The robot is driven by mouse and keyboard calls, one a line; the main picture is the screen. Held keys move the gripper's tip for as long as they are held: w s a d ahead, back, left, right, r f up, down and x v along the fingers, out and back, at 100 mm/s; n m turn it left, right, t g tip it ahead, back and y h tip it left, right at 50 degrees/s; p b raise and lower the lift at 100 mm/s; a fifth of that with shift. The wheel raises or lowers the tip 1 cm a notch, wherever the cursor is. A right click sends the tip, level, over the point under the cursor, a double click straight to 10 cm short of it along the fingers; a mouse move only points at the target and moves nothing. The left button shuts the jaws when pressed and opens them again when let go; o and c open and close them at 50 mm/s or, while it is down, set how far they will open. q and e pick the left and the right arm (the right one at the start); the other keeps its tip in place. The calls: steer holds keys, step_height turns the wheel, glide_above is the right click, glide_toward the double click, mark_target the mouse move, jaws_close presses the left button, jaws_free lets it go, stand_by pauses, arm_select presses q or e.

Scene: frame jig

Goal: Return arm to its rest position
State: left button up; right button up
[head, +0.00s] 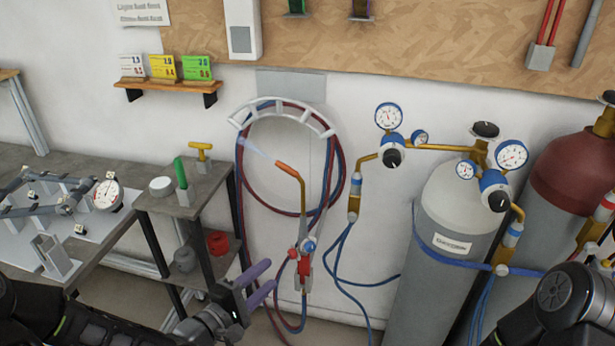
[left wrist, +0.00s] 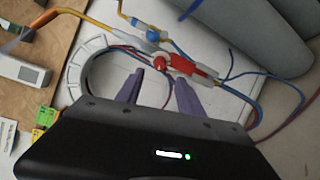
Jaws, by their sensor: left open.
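My left gripper (head: 268,277) has purple fingers and is open and empty, low in the head view in front of the wall. The left wrist view shows its two fingers (left wrist: 159,82) spread apart with nothing held between them. A welding torch (head: 302,262) with a red and silver handle and a brass neck is close beyond the fingers; it also shows in the left wrist view (left wrist: 180,63). A pale bluish flame shows at the torch's tip (head: 285,168). My right arm (head: 560,297) enters at the lower right; its gripper is out of view.
A hose hanger (head: 283,108) holds red and blue hoses. Gas cylinders (head: 452,215) with gauges stand right. A small shelf stand (head: 184,205) with a green-handled tool is left of the gripper. A metal table (head: 120,228) with a frame jig (head: 60,205) is far left.

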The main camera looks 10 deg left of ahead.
arm_select(q)
steer(key=s+f+m+g+y, duration=0.2)
steer(key=s+f+m+g, duration=0.1)
steer(key=f, duration=0.5)
steer(key=s+f+m+g+y, duration=0.1)
steer(key=s+f+m+g, duration=0.2)
steer(key=f, duration=0.5)
steer(key=s+d+f+m+g, duration=0.4)
steer(key=s+d+f, duration=0.1)
steer(key=s, duration=0.3)
steer(key=s+d+f+m+g, duration=0.3)
steer(key=s+d+f, duration=0.3)
steer(key=s, duration=0.3)
steer(key=shift+s+d+m+g, duration=0.15)
steer(key=shift+d+m+g, duration=0.3)
steer(key=shift+g, duration=0.35)
steer(key=shift+o, duration=0.3)
